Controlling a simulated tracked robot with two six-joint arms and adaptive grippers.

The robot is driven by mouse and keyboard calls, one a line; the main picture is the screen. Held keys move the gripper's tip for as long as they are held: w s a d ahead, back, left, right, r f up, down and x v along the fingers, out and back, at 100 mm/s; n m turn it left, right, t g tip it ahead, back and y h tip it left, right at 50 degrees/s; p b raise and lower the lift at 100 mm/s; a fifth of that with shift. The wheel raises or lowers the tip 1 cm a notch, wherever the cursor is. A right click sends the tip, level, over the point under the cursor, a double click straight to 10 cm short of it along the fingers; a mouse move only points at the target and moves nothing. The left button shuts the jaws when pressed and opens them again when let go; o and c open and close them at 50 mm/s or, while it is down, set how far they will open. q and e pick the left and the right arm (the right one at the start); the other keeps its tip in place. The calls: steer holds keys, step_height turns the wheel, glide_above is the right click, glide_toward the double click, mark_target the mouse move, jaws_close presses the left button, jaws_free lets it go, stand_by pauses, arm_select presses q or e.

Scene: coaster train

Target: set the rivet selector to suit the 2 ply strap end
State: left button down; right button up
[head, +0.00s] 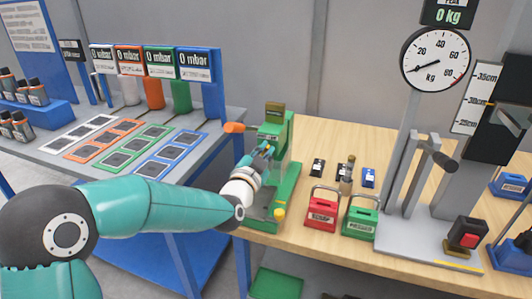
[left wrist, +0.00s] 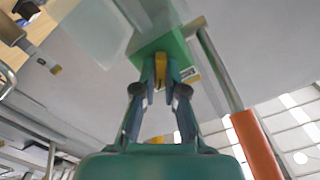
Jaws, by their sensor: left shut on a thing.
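The green rivet press (head: 287,185) stands at the left end of the wooden bench, with an orange-ended handle (head: 234,127) and an olive plate (head: 274,107) on top. My left gripper (head: 266,150) is at the front of its head. In the left wrist view, my left gripper (left wrist: 161,75) is shut on a narrow yellow piece (left wrist: 160,66) under the green head (left wrist: 172,42); it appears to be the rivet selector. A small label (left wrist: 190,74) sits beside it, unreadable. The selector's setting is not readable. I cannot identify the 2 ply strap end. My right gripper is not in view.
A red box (head: 320,212) and a green box (head: 361,223) with loop handles stand right of the press. Several small items, including a blue one (head: 369,177), lie behind them. A dial scale (head: 435,60) stands further right. A blue-framed table (head: 215,140) is at the left.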

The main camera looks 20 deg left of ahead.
arm_select(q)
steer(key=n+b, duration=0.3)
steer(key=b, duration=0.1)
steer(key=n+b, duration=0.4)
steer(key=shift+a+f+b, duration=0.1)
steer(key=shift+f+b, duration=0.1)
steer(key=shift+b, duration=0.15)
steer(key=n+b, duration=0.3)
steer(key=shift+a, duration=0.1)
steer(key=shift+a+r+n+b, duration=0.1)
steer(key=shift+n+b, duration=0.9)
steer(key=shift+n, duration=0.8)
steer(key=c, duration=1.2)
jaws_free()
steer(key=shift+c, duration=0.2)
steer(key=shift+r, duration=0.1)
